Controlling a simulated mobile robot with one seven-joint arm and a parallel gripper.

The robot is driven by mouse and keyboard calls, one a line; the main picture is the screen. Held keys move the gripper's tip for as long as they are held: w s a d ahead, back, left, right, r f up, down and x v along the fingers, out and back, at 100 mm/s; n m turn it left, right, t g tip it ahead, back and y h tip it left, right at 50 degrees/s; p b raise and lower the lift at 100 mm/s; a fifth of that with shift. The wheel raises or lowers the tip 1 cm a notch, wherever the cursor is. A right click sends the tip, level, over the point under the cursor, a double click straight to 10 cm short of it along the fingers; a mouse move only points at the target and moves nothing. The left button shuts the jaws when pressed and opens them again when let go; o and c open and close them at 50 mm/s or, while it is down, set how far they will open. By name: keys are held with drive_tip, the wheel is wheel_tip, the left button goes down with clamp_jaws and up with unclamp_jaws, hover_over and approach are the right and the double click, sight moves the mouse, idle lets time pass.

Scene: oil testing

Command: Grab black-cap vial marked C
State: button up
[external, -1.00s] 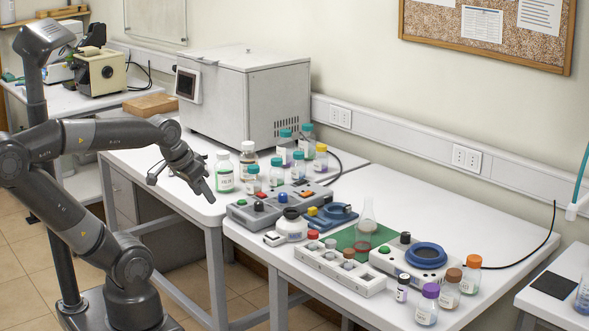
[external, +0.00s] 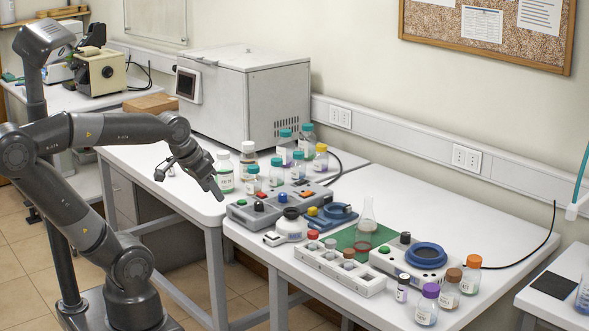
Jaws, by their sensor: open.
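A small vial with a black cap (external: 402,290) stands upright at the front right of the near bench, left of a purple-capped jar (external: 427,306). Its label is too small to read, so I cannot confirm a C. My gripper (external: 190,181) is open and empty. It hangs above the front edge of the far bench, just left of a white-capped bottle with a green label (external: 224,174), well to the left of the black-cap vial.
Brown-capped (external: 449,290) and orange-capped (external: 470,277) bottles stand right of the purple-capped jar.

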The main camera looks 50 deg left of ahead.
drive_tip(key=w+d+m, duration=0.3)
drive_tip(key=w+d, duration=0.6)
drive_tip(key=w, duration=0.1)
drive_tip(key=m+g+h, duration=0.2)
drive_tip(key=m+h, duration=0.3)
drive_tip(key=m, duration=0.3)
approach(399, 279)
drive_tip(key=x, duration=0.8)
drive_tip(key=shift+a, duration=0.15)
drive_tip(key=shift+w+x, duration=0.2)
drive_tip(key=shift+x, duration=1.3)
drive_tip(key=shift+w+x, duration=0.15)
drive_tip(key=shift+x, duration=1.35)
drive_tip(key=shift+r, duration=0.15)
drive_tip(key=shift+c, duration=0.5)
drive_tip(key=shift+a, duration=0.1)
drive_tip(key=c, duration=0.9)
drive_tip(key=shift+r, duration=0.15)
drive_tip(key=shift+c, duration=0.2)
